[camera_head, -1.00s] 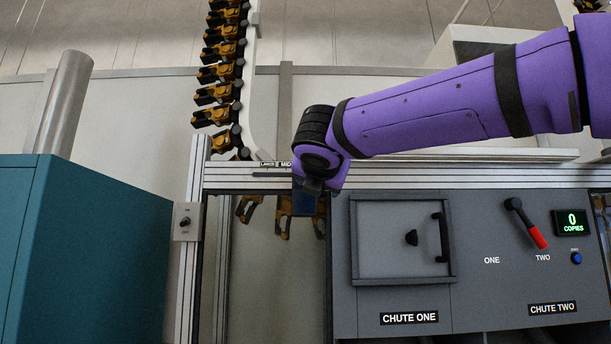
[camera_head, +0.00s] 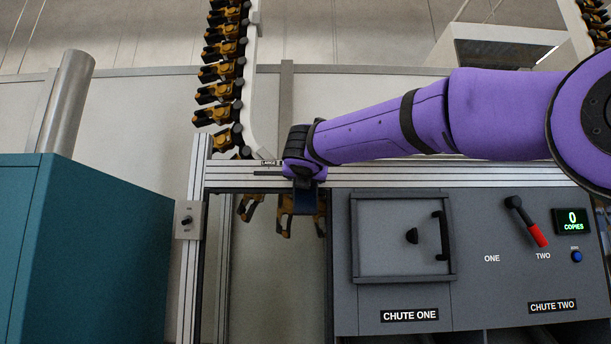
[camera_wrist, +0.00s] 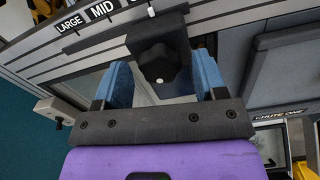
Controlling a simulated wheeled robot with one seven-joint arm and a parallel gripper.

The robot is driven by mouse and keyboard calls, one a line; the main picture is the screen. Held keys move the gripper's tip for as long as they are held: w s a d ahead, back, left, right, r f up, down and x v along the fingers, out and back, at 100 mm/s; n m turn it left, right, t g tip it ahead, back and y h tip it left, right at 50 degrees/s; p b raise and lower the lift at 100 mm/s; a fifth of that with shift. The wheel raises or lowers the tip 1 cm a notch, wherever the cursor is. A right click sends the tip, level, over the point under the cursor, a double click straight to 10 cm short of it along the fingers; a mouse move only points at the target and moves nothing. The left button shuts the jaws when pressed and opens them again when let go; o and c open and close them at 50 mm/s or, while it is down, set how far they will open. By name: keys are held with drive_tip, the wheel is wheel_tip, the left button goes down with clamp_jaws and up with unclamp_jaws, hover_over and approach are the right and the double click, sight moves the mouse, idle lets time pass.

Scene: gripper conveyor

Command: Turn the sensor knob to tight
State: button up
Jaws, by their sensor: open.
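A black lobed knob (camera_wrist: 163,64) with a white dot on its lower end sits on a dark block (camera_wrist: 158,27) under the size scale in the wrist view. I take it for the sensor knob; no "tight" mark is readable. My gripper (camera_wrist: 162,80) is open, with one blue finger on each side of the knob. I cannot tell whether the fingers touch it. In the head view my gripper (camera_head: 304,204) is at the rail and hides the knob.
The scale (camera_wrist: 98,12) reads LARGE and MID. A small switch plate (camera_head: 189,220) is on the post at left. A chute panel (camera_head: 468,215) with a door and red-handled lever stands right. A teal cabinet (camera_head: 80,250) stands left. Orange grippers hang on the conveyor (camera_head: 222,75).

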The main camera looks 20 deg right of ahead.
drive_tip(key=shift+w+d, duration=0.1)
drive_tip(key=shift+w, duration=0.25)
drive_tip(key=c, duration=0.9)
